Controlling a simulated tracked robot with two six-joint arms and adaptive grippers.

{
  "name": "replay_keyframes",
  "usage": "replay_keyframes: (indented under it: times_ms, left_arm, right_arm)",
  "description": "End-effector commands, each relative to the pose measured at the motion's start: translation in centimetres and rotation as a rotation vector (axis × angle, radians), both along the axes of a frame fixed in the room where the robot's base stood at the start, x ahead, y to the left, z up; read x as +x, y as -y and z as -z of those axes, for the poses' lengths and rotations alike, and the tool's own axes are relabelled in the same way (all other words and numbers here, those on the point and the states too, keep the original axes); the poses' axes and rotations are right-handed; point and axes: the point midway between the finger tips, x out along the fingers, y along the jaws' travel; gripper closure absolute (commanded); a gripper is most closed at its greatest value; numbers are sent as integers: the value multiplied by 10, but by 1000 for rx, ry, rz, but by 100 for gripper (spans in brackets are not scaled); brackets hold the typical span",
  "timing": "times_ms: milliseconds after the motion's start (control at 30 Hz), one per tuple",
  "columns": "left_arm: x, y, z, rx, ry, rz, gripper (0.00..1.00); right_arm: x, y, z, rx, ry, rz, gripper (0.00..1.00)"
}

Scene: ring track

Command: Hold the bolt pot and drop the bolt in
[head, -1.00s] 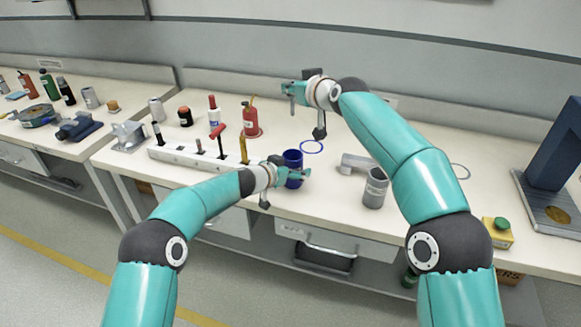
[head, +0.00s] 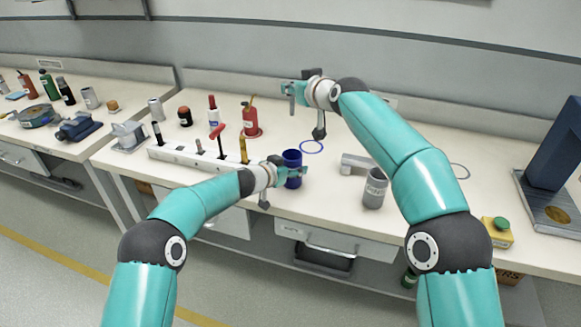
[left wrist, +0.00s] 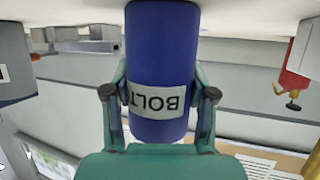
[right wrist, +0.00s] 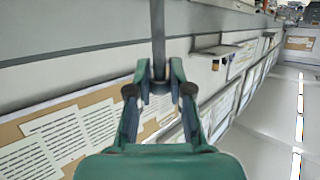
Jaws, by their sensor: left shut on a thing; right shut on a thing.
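The blue bolt pot (head: 292,157) stands upright near the front of the bench. My left gripper (head: 298,172) is shut around its side. In the left wrist view the pot (left wrist: 162,50) appears upside down between the fingers, with a white BOLT label. I cannot tell whether its base touches the bench. My right gripper (head: 290,88) is shut on the bolt (head: 292,104), a thin grey rod, high above the bench, behind the pot. The bolt (right wrist: 158,35) also shows between the fingertips in the right wrist view. The inside of the pot is hidden.
A blue ring (head: 311,147) lies flat on the bench behind the pot. A white rack (head: 190,158) with upright tools is to the left. A grey cup (head: 375,188) stands to the right.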

Motion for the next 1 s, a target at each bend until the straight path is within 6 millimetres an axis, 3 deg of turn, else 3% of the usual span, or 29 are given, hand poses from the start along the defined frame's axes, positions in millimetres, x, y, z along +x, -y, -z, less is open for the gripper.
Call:
replay_keyframes:
  times_ms: [367, 400, 533, 1000]
  left_arm:
    - [0, 0, 0, 0, 0, 0, 78]
    - [0, 0, 0, 0, 0, 0, 78]
    - [0, 0, 0, 0, 0, 0, 78]
    - [0, 0, 0, 0, 0, 0, 78]
  right_arm:
    - [0, 0, 0, 0, 1, 0, 100]
    - [0, 0, 0, 0, 1, 0, 74]
    - [0, 0, 0, 0, 1, 0, 52]
    - [-3, 2, -1, 0, -1, 0, 51]
